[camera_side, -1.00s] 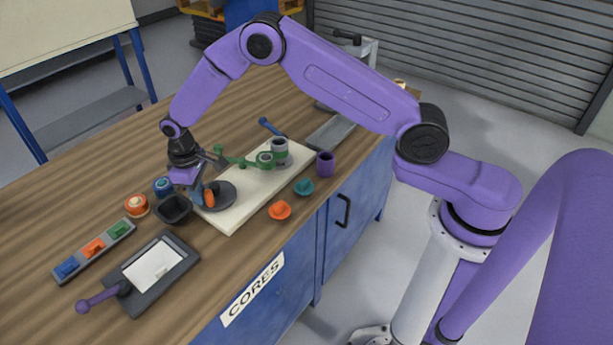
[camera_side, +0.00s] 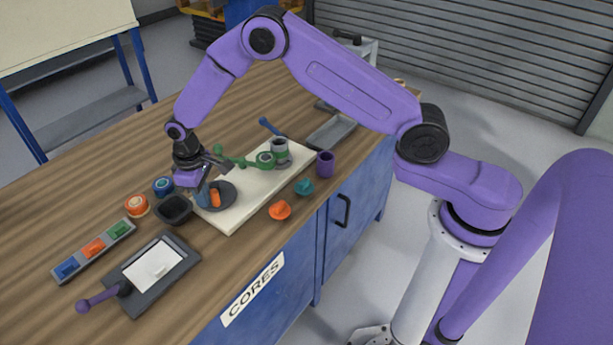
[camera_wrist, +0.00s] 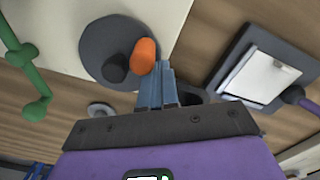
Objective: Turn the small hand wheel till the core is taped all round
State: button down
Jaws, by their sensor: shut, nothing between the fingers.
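The small hand wheel (camera_side: 225,189) is a dark grey disc on the near end of a cream board, with an upright orange knob (camera_side: 215,198). In the wrist view the wheel (camera_wrist: 98,32) also shows a dark hub, and the orange knob (camera_wrist: 144,52) stands near its rim. My gripper (camera_side: 203,199) is shut and empty, its blue fingers down beside the knob. In the wrist view the fingertips (camera_wrist: 158,70) are right against or very near the knob; contact is unclear. The grey core (camera_side: 279,146) stands at the board's far end, beside a green arm (camera_side: 240,161). Its tape coverage is too small to tell.
A black bowl (camera_side: 175,210) sits close to my gripper, with an orange roll (camera_side: 137,205) and a blue roll (camera_side: 162,186) nearby. Orange (camera_side: 280,210) and teal (camera_side: 304,187) knobbed pieces and a purple cup (camera_side: 325,163) lie along the table's right edge.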

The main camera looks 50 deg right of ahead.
aim_at(215, 194)
jog(key=shift+s+d, duration=0.1)
jog(key=shift+s, duration=0.05)
jog(key=shift+s+d, duration=0.25)
jog(key=shift+s, duration=0.3)
jog(key=shift+s+d, duration=0.7)
jog(key=shift+d, duration=0.1)
jog(key=shift+s+d, duration=0.25)
jog(key=shift+d, duration=0.45)
